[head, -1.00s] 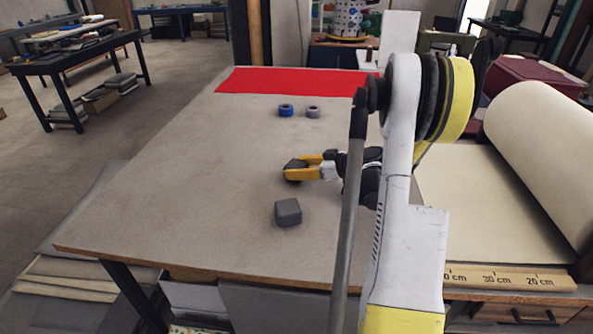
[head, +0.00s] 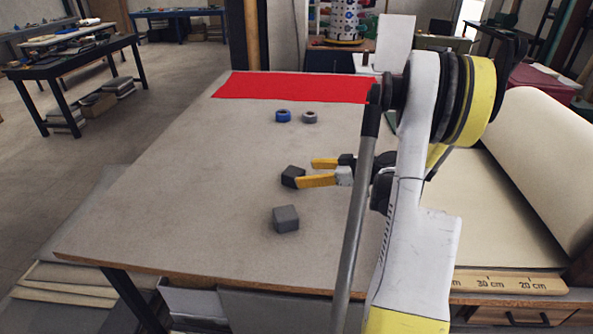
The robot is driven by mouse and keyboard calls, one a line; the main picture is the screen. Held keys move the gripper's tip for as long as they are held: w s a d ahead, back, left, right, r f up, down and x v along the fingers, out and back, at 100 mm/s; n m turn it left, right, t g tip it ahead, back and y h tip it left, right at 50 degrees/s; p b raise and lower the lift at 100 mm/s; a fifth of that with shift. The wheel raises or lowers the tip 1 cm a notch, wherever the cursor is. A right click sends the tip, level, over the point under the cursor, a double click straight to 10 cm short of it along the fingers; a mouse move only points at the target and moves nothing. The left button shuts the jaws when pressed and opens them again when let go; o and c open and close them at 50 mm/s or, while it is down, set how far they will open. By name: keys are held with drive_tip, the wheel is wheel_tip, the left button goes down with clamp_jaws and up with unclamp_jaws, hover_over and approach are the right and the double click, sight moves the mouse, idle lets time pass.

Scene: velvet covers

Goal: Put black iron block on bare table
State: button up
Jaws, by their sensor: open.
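The black iron block (head: 291,176) is a small dark cube on the bare grey table (head: 190,195), just left of my gripper (head: 307,173). My gripper is open, its two yellow fingers spread and pointing left, with bare table visible between them. The near fingertip is right beside the block and overlaps its edge in the picture; I cannot tell whether they touch. A larger, lighter grey block (head: 286,219) sits nearer the front of the table, apart from the black one.
A red velvet cloth (head: 290,87) lies across the table's far end. A blue ring (head: 283,116) and a grey ring (head: 310,117) lie in front of it. A cream roll (head: 555,150) and a wooden ruler (head: 510,283) are on the right. The table's left side is clear.

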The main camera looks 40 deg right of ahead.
drive_tip(key=p+v, duration=0.1)
drive_tip(key=v, duration=0.5)
drive_tip(key=shift+s+r, duration=0.15)
drive_tip(key=w+a+r+m+g, duration=0.1)
drive_tip(key=w+a+r+g, duration=0.1)
drive_tip(key=a, duration=0.7)
drive_tip(key=w+a+r+m+g, duration=0.1)
drive_tip(key=w+a+r+g, duration=0.15)
drive_tip(key=a, duration=0.75)
drive_tip(key=s+a+r+h, duration=0.1)
drive_tip(key=s+a+h, duration=0.1)
drive_tip(key=s+a, duration=0.5)
drive_tip(key=s+a+r+m+g+h, duration=0.1)
drive_tip(key=s+a+r+h, duration=0.1)
drive_tip(key=s+a, duration=0.5)
drive_tip(key=a, duration=0.4)
drive_tip(key=shift+a+m, duration=0.3)
drive_tip(key=shift+a, duration=0.1)
drive_tip(key=shift+d, duration=0.1)
